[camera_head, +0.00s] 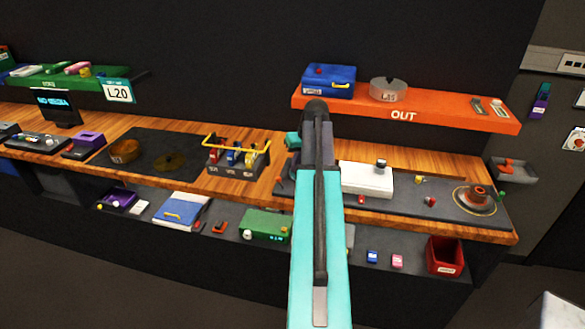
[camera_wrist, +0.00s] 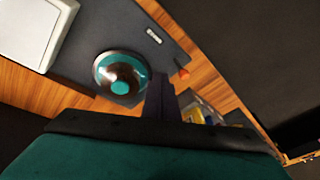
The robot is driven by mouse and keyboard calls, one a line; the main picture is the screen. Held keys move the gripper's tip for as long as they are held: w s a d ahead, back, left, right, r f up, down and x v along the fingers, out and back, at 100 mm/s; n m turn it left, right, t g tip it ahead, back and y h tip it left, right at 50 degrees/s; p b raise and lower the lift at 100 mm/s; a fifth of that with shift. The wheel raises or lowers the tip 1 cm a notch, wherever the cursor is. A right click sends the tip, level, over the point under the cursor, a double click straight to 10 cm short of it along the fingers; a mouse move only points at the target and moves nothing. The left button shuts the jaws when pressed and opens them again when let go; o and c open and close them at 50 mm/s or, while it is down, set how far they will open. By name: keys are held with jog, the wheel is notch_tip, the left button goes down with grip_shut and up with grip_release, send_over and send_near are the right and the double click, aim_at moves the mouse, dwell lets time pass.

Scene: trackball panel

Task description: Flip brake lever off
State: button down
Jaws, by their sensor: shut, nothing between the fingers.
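A dark box with red, blue and yellow levers (camera_head: 232,156) stands on the wooden counter under a yellow bar. Its labels are too small to read, so I cannot tell which lever is the brake. Part of a similar box with a yellow piece (camera_wrist: 194,114) shows low in the wrist view, right beside my gripper. My gripper (camera_wrist: 162,98) is shut and empty, its dark fingers over the counter between that box and a trackball (camera_wrist: 120,75) with a teal centre. In the head view my own arm hides the fingertips and the trackball.
A white block (camera_head: 366,179) stands right of my arm. A small orange-red knob (camera_wrist: 183,73) lies past my fingers in the wrist view. The orange OUT shelf (camera_head: 440,108) overhangs the counter.

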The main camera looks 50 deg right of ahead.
notch_tip(320, 180, up, 11)
jog(key=b, duration=0.3)
jog(key=shift+s+a+f, duration=0.2)
jog(key=shift+s, duration=0.15)
dwell(0.6)
